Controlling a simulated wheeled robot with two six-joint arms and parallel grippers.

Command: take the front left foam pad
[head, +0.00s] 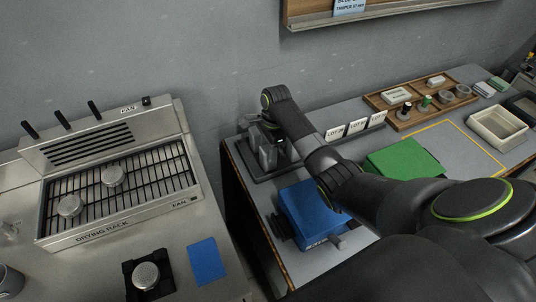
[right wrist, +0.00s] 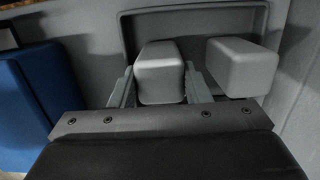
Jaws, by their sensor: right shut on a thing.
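My right gripper (right wrist: 160,86) is shut on a light grey, block-shaped foam pad (right wrist: 159,66), with one finger on each side of it. A second grey foam pad (right wrist: 243,67) stands apart to the right in the right wrist view. Both are at a dark grey tray (right wrist: 190,14); I cannot tell whether the held pad is clear of its floor. In the head view the tray (head: 262,177) sits at the left end of the right-hand bench, with grey pads (head: 266,156) partly hidden by my right arm. My left gripper is not in view.
A blue box (head: 306,214) stands close to the tray, at left in the right wrist view (right wrist: 32,95). The drying rack (head: 118,190) stands on the left bench, across a gap.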

